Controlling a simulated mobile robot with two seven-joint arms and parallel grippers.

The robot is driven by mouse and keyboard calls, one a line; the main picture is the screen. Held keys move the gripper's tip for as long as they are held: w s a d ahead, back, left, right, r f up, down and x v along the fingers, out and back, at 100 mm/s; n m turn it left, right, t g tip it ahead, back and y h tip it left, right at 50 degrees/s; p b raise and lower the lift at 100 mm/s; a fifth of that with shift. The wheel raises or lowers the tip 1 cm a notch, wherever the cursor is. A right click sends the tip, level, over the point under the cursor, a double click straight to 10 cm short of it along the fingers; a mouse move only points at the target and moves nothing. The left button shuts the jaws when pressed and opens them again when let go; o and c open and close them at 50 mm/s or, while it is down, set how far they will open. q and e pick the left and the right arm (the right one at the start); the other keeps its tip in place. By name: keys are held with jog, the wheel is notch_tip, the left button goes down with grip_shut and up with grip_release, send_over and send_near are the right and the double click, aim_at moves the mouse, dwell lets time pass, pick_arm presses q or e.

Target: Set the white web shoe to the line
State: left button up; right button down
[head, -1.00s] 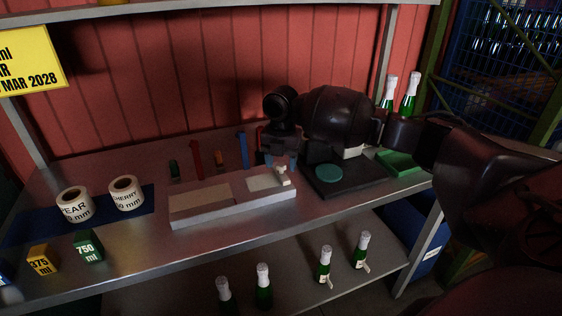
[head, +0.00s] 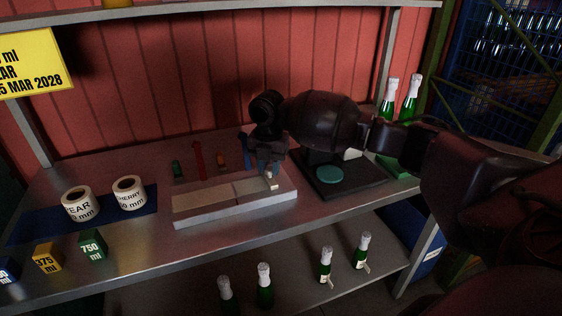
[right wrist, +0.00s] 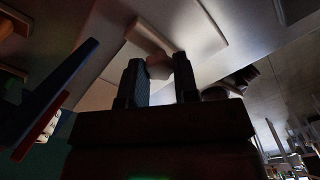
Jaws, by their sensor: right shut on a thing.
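The white web shoe (head: 271,184) is a small pale block over the right part of the long grey board (head: 235,211). My right gripper (head: 268,171) reaches down over the board from behind and is shut on the shoe. In the right wrist view the shoe (right wrist: 147,37) shows between and beyond the two dark fingers (right wrist: 158,70). I cannot tell whether the shoe touches the board. The board has a brownish panel (head: 202,200) on the left and a paler panel (head: 247,186) on the right. I cannot make out a separate line. My left gripper is not in view.
Red (head: 198,160) and blue (head: 244,147) upright pieces stand behind the board. A black base with a green disc (head: 330,174) is to the right. Two label rolls (head: 78,204) (head: 129,193) lie left on a blue mat. The bench front is clear below the board.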

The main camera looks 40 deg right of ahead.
aim_at(265, 169)
jog(key=shift+w+a+r, duration=0.1)
jog(key=shift+a, duration=0.35)
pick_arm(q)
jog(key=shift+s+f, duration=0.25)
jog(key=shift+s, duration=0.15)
pick_arm(e)
jog(key=shift+a, duration=0.1)
jog(key=c, duration=0.9)
grip_release()
jog(key=shift+a, duration=0.1)
jog(key=shift+o, duration=0.2)
jog(key=shift+w+r, duration=0.1)
jog(key=shift+r, duration=0.35)
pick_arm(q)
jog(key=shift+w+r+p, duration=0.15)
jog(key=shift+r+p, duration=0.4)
pick_arm(e)
notch_tip(265, 169, up, 10)
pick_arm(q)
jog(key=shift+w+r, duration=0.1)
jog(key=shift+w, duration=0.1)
pick_arm(e)
jog(key=shift+f, duration=0.1)
